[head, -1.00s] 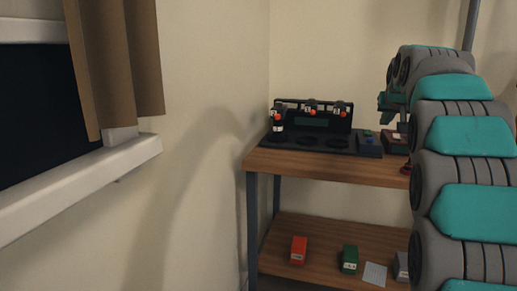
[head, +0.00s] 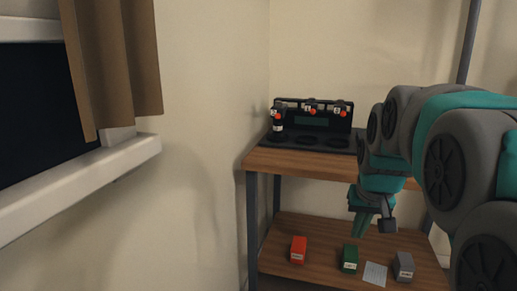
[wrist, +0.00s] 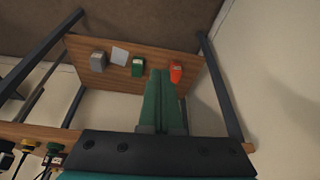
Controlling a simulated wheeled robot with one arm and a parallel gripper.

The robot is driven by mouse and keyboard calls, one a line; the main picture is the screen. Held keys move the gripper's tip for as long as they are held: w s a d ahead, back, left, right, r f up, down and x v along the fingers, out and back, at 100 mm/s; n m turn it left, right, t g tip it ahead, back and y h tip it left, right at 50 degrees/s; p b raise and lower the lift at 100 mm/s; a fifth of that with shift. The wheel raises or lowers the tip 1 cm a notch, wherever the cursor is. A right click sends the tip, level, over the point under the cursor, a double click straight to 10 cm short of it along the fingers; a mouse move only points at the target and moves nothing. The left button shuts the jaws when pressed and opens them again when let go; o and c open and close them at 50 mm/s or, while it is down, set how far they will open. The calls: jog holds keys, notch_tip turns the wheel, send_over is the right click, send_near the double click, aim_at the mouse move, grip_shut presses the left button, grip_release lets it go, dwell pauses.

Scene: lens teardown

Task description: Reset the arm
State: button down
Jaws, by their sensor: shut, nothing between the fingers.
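My arm reaches in from the right in the head view. My gripper (head: 360,232) hangs pointing down in front of the shelf unit, between its two boards in the picture. In the wrist view my gripper (wrist: 163,75) shows two green fingers pressed together with nothing between them. The wrist view looks down past the fingers at the lower board.
The upper board (head: 310,163) holds a black station (head: 312,130) with orange-marked pieces. The lower board (head: 325,270) holds a red box (head: 298,249), a green box (head: 349,258), a grey box (head: 403,266) and a pale card (head: 375,274). A window sill (head: 90,185) is at left.

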jog(key=s+a+f+g, duration=0.2)
jog(key=s+f, duration=0.2)
jog(key=s, duration=0.5)
jog(key=s+a+f+n+g, duration=0.1)
jog(key=s+f, duration=0.4)
jog(key=s, duration=0.5)
jog(key=s+a+f+n+g, duration=0.1)
jog(key=s+f, duration=0.4)
jog(key=s, duration=0.5)
jog(key=a+g, duration=0.1)
jog(key=a, duration=0.1)
jog(key=shift+a+f+g+y, duration=0.25)
jog(key=shift+a+g+y, duration=0.05)
jog(key=shift+a, duration=0.1)
jog(key=c, duration=1.6)
grip_release()
